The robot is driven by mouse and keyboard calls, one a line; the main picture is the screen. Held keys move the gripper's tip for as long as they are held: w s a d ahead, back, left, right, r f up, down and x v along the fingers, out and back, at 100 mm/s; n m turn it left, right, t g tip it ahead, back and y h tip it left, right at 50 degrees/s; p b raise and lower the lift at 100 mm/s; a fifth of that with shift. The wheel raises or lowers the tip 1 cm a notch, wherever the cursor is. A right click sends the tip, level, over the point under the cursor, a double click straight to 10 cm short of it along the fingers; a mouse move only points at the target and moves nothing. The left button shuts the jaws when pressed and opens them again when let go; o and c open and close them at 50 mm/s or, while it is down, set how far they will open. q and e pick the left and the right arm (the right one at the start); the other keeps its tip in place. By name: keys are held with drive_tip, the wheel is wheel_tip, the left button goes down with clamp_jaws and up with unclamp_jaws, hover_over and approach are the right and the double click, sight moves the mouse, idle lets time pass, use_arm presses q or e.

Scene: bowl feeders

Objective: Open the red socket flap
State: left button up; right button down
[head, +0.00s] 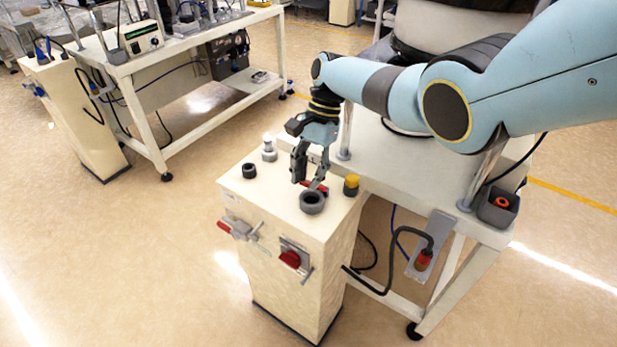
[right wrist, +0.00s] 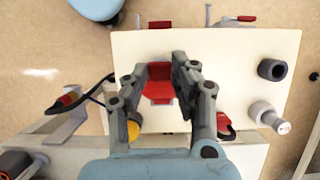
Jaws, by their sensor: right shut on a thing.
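The red socket flap (right wrist: 159,90) shows between the two fingers of my right gripper (right wrist: 161,66) in the right wrist view. In the head view my right gripper (head: 308,182) reaches down from above onto the top of the cream cabinet (head: 238,192), its fingers around the flap. The red of the flap (head: 319,188) shows just behind the round grey socket (head: 312,203), partly hidden by a finger. The gripper is shut on the flap. I cannot tell the flap's exact angle. My left gripper is not in view.
A yellow button (head: 351,185), a black knob (head: 249,170) and a white-topped lamp (head: 268,148) stand on the cabinet top around the gripper. A red switch (head: 290,259) and a red-handled lever (head: 224,226) stick out from its front. A workbench (head: 450,190) stands close behind.

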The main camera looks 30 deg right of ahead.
drive_tip(key=shift+w+d+r, duration=0.2)
drive_tip(key=shift+d, duration=0.35)
drive_tip(key=shift+w+d+r, duration=0.2)
drive_tip(key=shift+d, duration=0.35)
drive_tip(key=shift+w+d+r+b, duration=0.2)
drive_tip(key=shift+d+b, duration=0.1)
drive_tip(key=shift+d, duration=0.35)
drive_tip(key=d+b, duration=0.1)
drive_tip(key=w+d+b, duration=0.1)
drive_tip(key=shift+d+f, duration=0.15)
drive_tip(key=shift+d, duration=0.15)
drive_tip(key=c, duration=2)
unclamp_jaws()
drive_tip(key=shift+w, duration=0.15)
drive_tip(key=shift+o, duration=1.2)
drive_tip(key=shift+w+d+f, duration=0.1)
drive_tip(key=shift+f, duration=0.05)
drive_tip(key=shift+o, duration=1.1)
drive_tip(key=o, duration=0.5)
drive_tip(key=shift+s+r, duration=0.2)
drive_tip(key=shift+s, duration=0.15)
drive_tip(key=shift+c, duration=0.2)
drive_tip(key=v, duration=1.2)
drive_tip(key=shift+w, duration=0.2)
drive_tip(key=shift+c, duration=0.4)
